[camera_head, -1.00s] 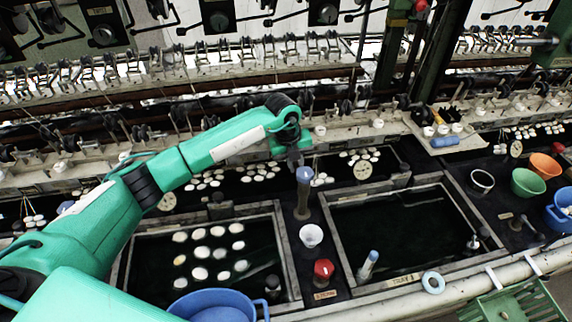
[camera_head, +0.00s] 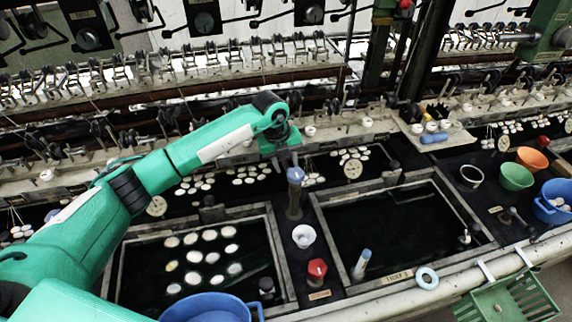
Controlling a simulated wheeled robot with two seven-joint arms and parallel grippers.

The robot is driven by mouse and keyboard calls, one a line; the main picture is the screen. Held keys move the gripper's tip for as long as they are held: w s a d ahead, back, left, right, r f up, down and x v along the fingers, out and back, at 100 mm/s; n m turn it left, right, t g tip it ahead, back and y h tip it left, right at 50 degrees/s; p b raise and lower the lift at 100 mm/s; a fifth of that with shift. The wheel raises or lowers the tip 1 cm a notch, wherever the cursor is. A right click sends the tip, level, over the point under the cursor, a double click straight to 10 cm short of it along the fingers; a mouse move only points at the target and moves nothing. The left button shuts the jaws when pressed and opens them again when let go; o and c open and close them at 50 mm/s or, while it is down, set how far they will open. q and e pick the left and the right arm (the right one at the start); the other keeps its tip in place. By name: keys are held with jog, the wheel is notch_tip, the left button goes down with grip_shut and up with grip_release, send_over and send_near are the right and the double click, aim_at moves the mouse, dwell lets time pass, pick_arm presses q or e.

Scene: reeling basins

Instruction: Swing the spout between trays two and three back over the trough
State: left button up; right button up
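Between two dark water trays stands an upright dark post with a blue top (camera_head: 295,175), which appears to be the spout. The right tray (camera_head: 318,225) bears a label reading "TRAY 3" (camera_head: 397,277). The left tray (camera_head: 277,235) holds several white cocoons (camera_head: 208,256). My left gripper (camera_head: 285,161) points down just above and behind the blue top. Its two thin fingers look apart with nothing between them. I cannot tell whether a finger touches the post. The spout's outlet direction is not clear. My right gripper is not in view.
A white cup (camera_head: 304,236) and a red-topped knob (camera_head: 317,268) stand in front of the post. A blue basin (camera_head: 207,308) is at the front left. Green (camera_head: 516,177) and orange (camera_head: 532,158) bowls stand at the right. Reeling machinery runs along the back.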

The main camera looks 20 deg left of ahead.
pick_arm(q)
notch_tip(320, 180, up, 13)
jog(key=s+a+b, duration=0.1)
jog(key=a+b, duration=0.1)
jog(key=b, duration=0.1)
jog(key=shift+a+f, duration=0.15)
jog(key=shift+f, duration=0.05)
jog(key=shift+s, duration=0.1)
